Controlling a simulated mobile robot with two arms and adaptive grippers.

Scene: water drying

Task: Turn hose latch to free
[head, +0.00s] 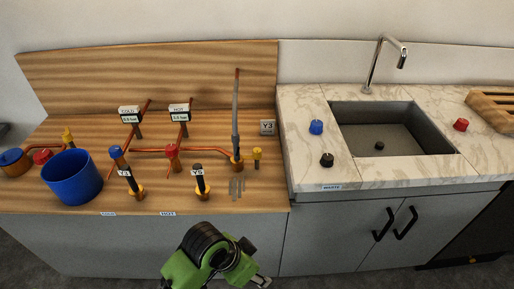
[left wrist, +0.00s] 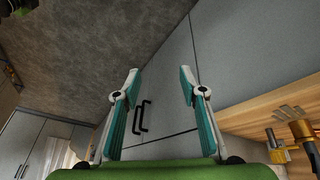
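A grey hose (head: 235,115) rises from a copper-coloured fitting (head: 237,163) at the right end of the wooden counter. A small yellow latch-like part (head: 257,154) stands beside its base. A yellow part (left wrist: 275,146) and a copper fitting (left wrist: 303,131) also show at the right edge of the left wrist view. I cannot tell the latch's exact setting. My left gripper (head: 262,282) is in front of and below the counter edge, apart from the latch. In the left wrist view the left gripper (left wrist: 160,72) has its fingers apart with nothing between them. My right gripper is not seen.
Copper pipes with a blue knob (head: 115,152), a red knob (head: 172,151) and gauges crowd the wooden counter (head: 90,197). A blue bucket (head: 72,178) stands at its left. A sink (head: 390,130) with loose knobs around it is at right. The floor in front is free.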

